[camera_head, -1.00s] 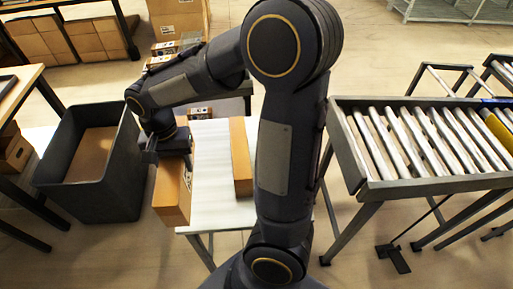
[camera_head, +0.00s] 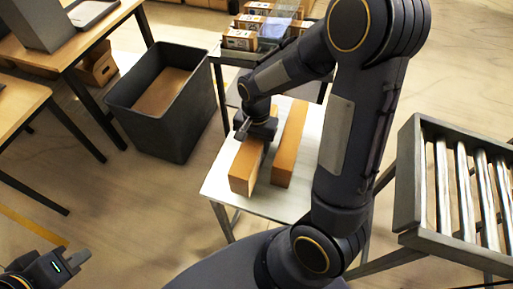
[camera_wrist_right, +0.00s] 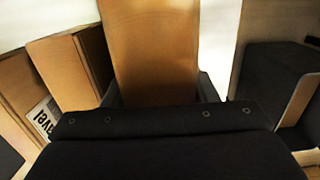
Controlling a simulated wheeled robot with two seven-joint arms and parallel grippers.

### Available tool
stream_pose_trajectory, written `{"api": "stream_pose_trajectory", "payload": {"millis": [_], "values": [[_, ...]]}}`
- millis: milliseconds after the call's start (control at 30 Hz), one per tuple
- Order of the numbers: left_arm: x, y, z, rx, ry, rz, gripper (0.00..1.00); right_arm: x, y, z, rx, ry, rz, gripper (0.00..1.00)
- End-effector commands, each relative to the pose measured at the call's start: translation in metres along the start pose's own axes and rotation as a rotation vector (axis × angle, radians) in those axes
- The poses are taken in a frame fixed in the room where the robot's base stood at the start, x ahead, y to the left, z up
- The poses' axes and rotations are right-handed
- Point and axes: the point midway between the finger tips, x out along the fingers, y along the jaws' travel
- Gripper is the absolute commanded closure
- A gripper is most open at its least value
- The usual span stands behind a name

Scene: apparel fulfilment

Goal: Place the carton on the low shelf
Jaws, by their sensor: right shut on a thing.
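The brown carton (camera_head: 245,168) is in my right gripper (camera_head: 257,135), which is shut on its far end. It is over the white top of a low stand (camera_head: 222,186), near the left side. I cannot tell whether its underside touches the top. A second long carton (camera_head: 290,145) lies on the stand just to its right, with a narrow gap between. In the right wrist view the held carton (camera_wrist_right: 150,50) fills the upper middle. My left gripper (camera_head: 74,261) is at the bottom left of the head view, away from the cartons; its jaw opening is unclear.
A dark grey bin (camera_head: 185,125) stands left of the stand. A cart (camera_head: 228,57) with small labelled boxes is behind it. A roller conveyor (camera_head: 408,190) is at right, wooden tables (camera_head: 110,30) at upper left. The floor between bin and left gripper is clear.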

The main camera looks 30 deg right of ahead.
Motion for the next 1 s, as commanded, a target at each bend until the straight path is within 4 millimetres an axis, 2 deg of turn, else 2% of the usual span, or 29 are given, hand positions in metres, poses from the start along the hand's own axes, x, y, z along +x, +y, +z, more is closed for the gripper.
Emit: {"api": "stream_pose_trajectory", "payload": {"millis": [200, 633, 667, 800, 1000], "values": [[-0.001, 0.0, 0.0, 0.0, 0.0, 0.0, 1.0, 0.029, 0.001, -0.001, 0.0, -0.003, 0.004, 0.86], [0.003, -0.001, 0.001, 0.0, 0.0, 0.0, 1.0, 0.037, 0.0, -0.002, -0.001, 0.0, 0.0, 0.86], [0.002, -0.001, 0.001, 0.0, 0.0, 0.0, 1.0, 0.036, 0.0, -0.002, -0.001, -0.001, 0.001, 0.45], [0.001, -0.001, 0.001, 0.0, 0.0, 0.0, 1.0, 0.036, 0.0, -0.002, 0.0, -0.001, 0.001, 0.26], [0.001, -0.001, 0.001, 0.0, 0.0, 0.0, 1.0, 0.036, 0.0, -0.002, 0.0, -0.001, 0.001, 0.26]]}}
